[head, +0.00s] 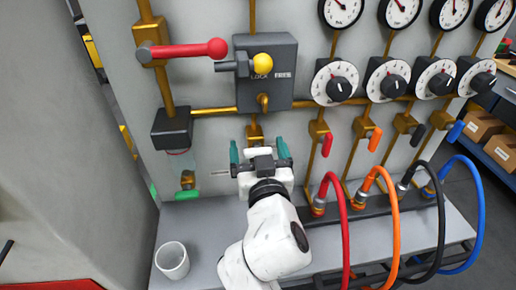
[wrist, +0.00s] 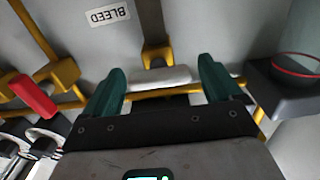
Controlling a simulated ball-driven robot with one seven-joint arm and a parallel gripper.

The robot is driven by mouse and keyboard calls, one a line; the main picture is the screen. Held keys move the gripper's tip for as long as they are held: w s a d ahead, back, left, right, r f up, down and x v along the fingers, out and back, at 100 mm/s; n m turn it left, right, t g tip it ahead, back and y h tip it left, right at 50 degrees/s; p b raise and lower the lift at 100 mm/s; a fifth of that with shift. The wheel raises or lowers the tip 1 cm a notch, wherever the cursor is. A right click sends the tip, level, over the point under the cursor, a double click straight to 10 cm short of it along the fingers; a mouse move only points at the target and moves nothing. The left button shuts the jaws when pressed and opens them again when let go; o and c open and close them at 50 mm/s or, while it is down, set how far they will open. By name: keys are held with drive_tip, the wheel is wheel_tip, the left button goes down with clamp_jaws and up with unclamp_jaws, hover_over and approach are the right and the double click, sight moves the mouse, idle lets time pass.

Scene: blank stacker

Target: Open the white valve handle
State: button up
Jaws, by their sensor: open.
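The white valve handle (wrist: 162,76) lies crosswise between my fingertips in the wrist view, in front of a brass valve body (wrist: 157,52) on the wall. My gripper (head: 259,153) is open, its two green fingers pointing at the panel below the lock box. In the wrist view my gripper (wrist: 162,70) has one finger near each end of the handle. I cannot tell whether either finger touches it.
A glass vessel below a black box (head: 172,130) is at left. Small red (head: 327,145) and orange handles, dials and coloured hoses are at right. A white cup (head: 172,261) stands on the grey shelf.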

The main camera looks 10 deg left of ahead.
drive_tip(key=c, duration=1)
drive_tip(key=shift+o, duration=0.2)
drive_tip(key=shift+n, duration=0.4)
drive_tip(key=n+p, duration=0.1)
drive_tip(key=n, duration=0.3)
drive_tip(key=shift+a, duration=0.15)
drive_tip(key=n+p, duration=0.1)
drive_tip(key=n, duration=0.3)
drive_tip(key=shift+s+a+p, duration=0.1)
drive_tip(key=shift+p, duration=0.25)
drive_tip(key=n+p, duration=0.1)
drive_tip(key=n, duration=0.4)
drive_tip(key=shift+a+f+p, duration=0.1)
drive_tip(key=shift+p, duration=0.3)
drive_tip(key=shift+f+n+p, duration=0.2)
drive_tip(key=shift+n+p, duration=0.55)
drive_tip(key=shift+n, duration=1.25)
